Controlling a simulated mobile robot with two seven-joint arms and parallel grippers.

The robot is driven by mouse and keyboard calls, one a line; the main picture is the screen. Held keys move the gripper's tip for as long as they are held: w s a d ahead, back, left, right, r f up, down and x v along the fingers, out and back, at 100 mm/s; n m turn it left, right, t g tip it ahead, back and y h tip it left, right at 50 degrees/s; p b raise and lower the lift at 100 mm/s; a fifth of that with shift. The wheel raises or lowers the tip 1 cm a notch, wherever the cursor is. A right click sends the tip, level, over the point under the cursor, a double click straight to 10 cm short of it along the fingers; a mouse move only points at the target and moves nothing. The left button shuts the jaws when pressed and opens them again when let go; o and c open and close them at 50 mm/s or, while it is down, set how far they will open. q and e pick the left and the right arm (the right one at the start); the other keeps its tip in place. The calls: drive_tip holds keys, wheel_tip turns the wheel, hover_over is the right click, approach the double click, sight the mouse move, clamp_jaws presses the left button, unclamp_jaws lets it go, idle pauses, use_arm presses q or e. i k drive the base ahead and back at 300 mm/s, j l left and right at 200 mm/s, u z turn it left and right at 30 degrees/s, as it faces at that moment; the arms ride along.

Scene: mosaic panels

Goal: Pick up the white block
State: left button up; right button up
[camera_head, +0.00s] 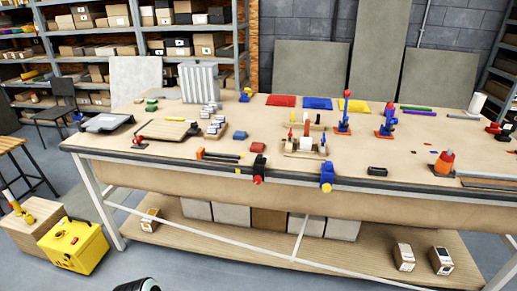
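Several small whitish-grey blocks (213,120) sit in a loose column on the workbench (200,163), left of its middle. A small white block-like piece (305,143) sits in a light wooden holder (304,154) near the middle of the bench. I cannot tell which of these is the white block of the task. Neither of my grippers shows, and nothing is seen held. A dark rounded part at the bottom edge is cut off by the frame.
Red (281,101), blue (317,104) and yellow (353,106) sheets lie at the back. A yellow toolbox (75,248) stands on the floor at left.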

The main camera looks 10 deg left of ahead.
sight(305, 143)
drive_tip(key=i+l, duration=0.25)
drive_tip(key=i+l+u, duration=0.15)
drive_tip(key=l, duration=0.25)
drive_tip(key=i+l, duration=0.35)
drive_tip(key=i+l+u, duration=0.15)
drive_tip(key=l, duration=0.25)
drive_tip(key=i, duration=0.1)
